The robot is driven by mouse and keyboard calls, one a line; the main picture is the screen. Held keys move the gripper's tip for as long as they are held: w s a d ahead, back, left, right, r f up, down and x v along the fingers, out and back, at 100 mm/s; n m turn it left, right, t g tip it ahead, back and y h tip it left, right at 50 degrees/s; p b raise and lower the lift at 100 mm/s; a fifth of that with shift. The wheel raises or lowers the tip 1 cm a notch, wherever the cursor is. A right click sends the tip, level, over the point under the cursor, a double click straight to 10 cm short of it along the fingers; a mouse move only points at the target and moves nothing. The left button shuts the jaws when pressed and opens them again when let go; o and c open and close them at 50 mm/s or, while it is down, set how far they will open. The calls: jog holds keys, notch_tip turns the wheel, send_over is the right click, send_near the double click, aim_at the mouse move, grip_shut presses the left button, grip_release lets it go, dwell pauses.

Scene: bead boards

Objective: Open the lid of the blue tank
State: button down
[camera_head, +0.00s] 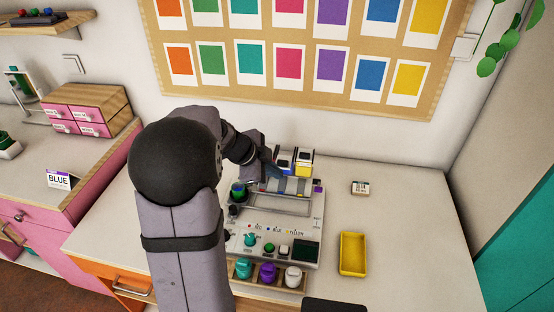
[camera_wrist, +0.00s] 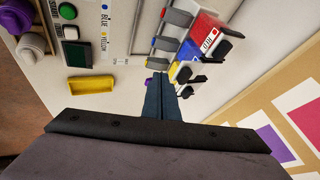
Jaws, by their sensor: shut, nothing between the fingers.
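The blue tank (camera_head: 284,163) stands at the back of the bead machine, left of the yellow tank (camera_head: 305,163) in the head view. In the wrist view the blue tank (camera_wrist: 189,50) sits between the red tank (camera_wrist: 206,30) and the yellow tank (camera_wrist: 175,72). Dark lid parts (camera_wrist: 204,57) stick out on the tanks' wall side; I cannot tell how far the blue lid stands open. My gripper (camera_wrist: 165,72) is shut and empty, its tips close to the yellow tank in the wrist view. In the head view my arm hides the red tank and part of the gripper.
The machine's panel (camera_head: 270,229) has buttons and a dark screen. A wooden rack (camera_head: 257,281) with teal, purple and white knobs stands before it. A yellow tray (camera_head: 353,254) and a small labelled block (camera_head: 360,188) lie right, with clear table around. A wall board (camera_head: 300,101) rises behind.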

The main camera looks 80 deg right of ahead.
aim_at(283, 165)
jog(key=shift+d+r+p, duration=0.1)
jog(key=shift+d+p, duration=0.7)
jog(key=shift+d, duration=0.65)
jog(key=shift+d+b, duration=0.1)
jog(key=shift+b, duration=0.2)
jog(key=shift+d+f+b, duration=0.3)
jog(key=shift+b, duration=0.75)
jog(key=shift+d+r+b, duration=0.1)
jog(key=shift+d+b, duration=0.1)
jog(key=shift+b, duration=0.6)
jog(key=shift+d, duration=0.1)
jog(key=shift+r, duration=0.2)
